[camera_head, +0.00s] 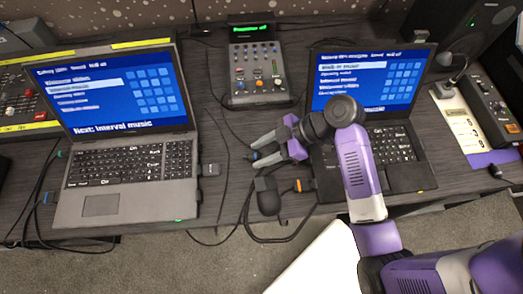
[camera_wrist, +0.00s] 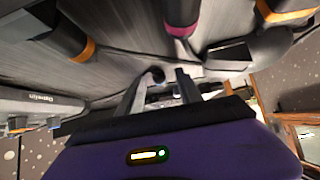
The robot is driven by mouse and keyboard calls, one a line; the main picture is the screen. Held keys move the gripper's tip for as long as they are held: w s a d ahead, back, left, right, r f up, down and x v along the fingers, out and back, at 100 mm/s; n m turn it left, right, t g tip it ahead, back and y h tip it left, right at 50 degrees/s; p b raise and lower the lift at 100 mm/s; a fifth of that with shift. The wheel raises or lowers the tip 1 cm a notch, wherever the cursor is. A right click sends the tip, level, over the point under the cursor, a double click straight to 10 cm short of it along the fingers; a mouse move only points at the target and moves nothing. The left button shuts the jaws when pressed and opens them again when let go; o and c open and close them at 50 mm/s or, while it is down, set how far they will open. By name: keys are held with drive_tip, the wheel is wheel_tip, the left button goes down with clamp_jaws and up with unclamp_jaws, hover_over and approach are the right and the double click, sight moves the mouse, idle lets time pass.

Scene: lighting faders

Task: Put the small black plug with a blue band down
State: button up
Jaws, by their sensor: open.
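The small black plug with a blue band (camera_head: 255,156) lies on the dark desk between the two laptops, close by my gripper's fingertips in the head view. My gripper (camera_head: 277,149) is open and low over the desk, left of the right laptop. In the wrist view my gripper's fingers (camera_wrist: 160,86) stand apart, with a small dark round end (camera_wrist: 157,74) between or just beyond their tips. I cannot make out a blue band there, nor whether a finger touches the plug.
A left laptop (camera_head: 130,140) and a right laptop (camera_head: 405,150) flank the gripper. A small fader console (camera_head: 258,72) stands behind. A black adapter (camera_head: 267,196) with cables and an orange-banded plug (camera_head: 300,185) lie near the front edge. A magenta-banded plug (camera_wrist: 180,18) shows in the wrist view.

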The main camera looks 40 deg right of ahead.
drive_tip(key=shift+r, duration=0.3)
drive_tip(key=shift+s+d+r, duration=0.1)
drive_tip(key=shift+d+r, duration=0.05)
drive_tip(key=shift+r, duration=0.1)
drive_tip(key=p+v, duration=0.2)
drive_tip(key=v, duration=0.9)
drive_tip(key=shift+r, duration=0.15)
drive_tip(key=shift+s, duration=0.1)
